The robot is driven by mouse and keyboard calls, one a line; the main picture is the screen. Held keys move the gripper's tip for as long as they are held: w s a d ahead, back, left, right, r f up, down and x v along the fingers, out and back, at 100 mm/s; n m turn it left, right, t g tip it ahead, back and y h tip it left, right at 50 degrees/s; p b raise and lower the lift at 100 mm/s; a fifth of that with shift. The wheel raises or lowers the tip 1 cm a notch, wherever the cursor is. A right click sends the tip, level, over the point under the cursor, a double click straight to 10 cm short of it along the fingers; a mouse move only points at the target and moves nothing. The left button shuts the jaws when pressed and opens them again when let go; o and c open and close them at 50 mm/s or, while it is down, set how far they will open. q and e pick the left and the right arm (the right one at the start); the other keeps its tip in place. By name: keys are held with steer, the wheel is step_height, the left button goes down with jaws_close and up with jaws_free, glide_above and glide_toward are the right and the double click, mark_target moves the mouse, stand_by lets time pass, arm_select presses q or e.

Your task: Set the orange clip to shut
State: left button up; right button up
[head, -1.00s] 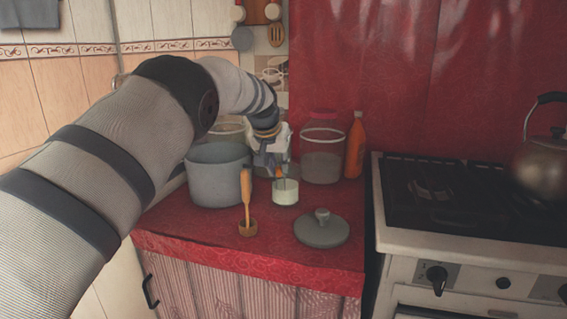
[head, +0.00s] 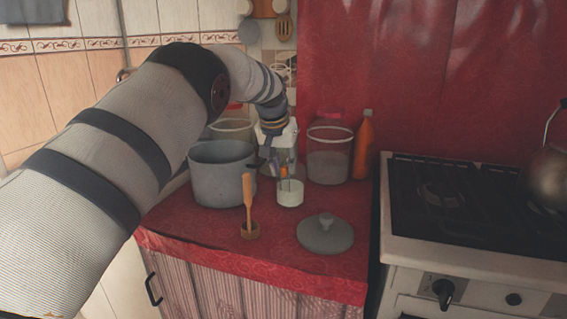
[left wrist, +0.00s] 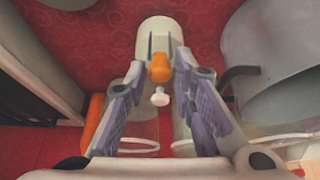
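The orange clip (left wrist: 159,68) is between my left gripper's fingers in the left wrist view, with a small white knob on its near side. It also shows as a small orange patch in the head view (head: 284,171), just above the white cup (head: 290,192). My left gripper (head: 283,168) points down over the cup, its purple-grey fingers close on both sides of the clip. The fingers appear shut on it; exact contact is hard to see. Whether the clip's jaws are apart is too small to tell. My right gripper is out of view.
A grey pot (head: 222,175) stands left of the gripper. A glass jar (head: 329,155) and an orange bottle (head: 364,145) stand behind right. A wooden-handled tool (head: 249,205) and a grey lid (head: 325,234) are in front. The stove (head: 470,210) is at right.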

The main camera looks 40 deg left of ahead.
arm_select(q)
steer(key=shift+r, duration=0.1)
steer(key=v, duration=1.1)
steer(key=shift+s+r, duration=0.15)
steer(key=shift+r, duration=0.25)
